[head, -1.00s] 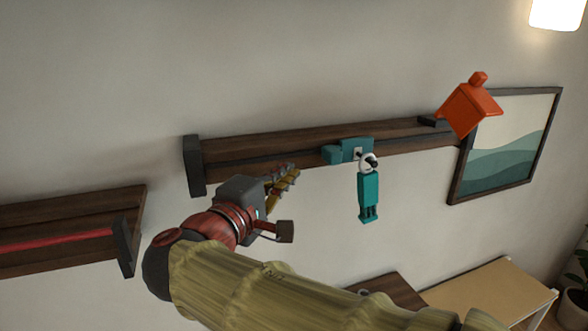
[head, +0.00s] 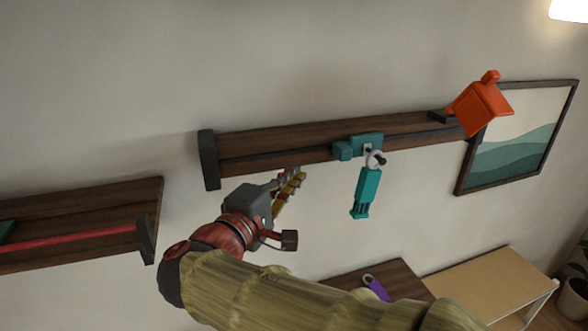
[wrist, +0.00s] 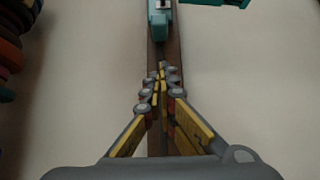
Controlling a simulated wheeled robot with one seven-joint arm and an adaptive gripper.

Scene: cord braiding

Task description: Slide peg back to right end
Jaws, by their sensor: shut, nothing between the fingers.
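The teal peg (head: 367,143) sits on the long dark wooden rail (head: 290,146), right of its middle. A teal bobbin (head: 366,190) hangs below it from a pale ring and tilts slightly. My gripper (head: 297,176) is at the rail's lower edge, left of the peg. In the wrist view my gripper (wrist: 160,78) is shut and empty, its fingers together over the rail (wrist: 176,50). The peg (wrist: 160,28) lies ahead of the fingertips with a visible gap. Part of the bobbin shows at the top edge of the wrist view.
An orange block (head: 480,105) is at the rail's right end, beside a framed picture (head: 520,140). A second rail (head: 70,215) with a red cord is at the left. A table (head: 495,285) and a purple item (head: 376,288) are below.

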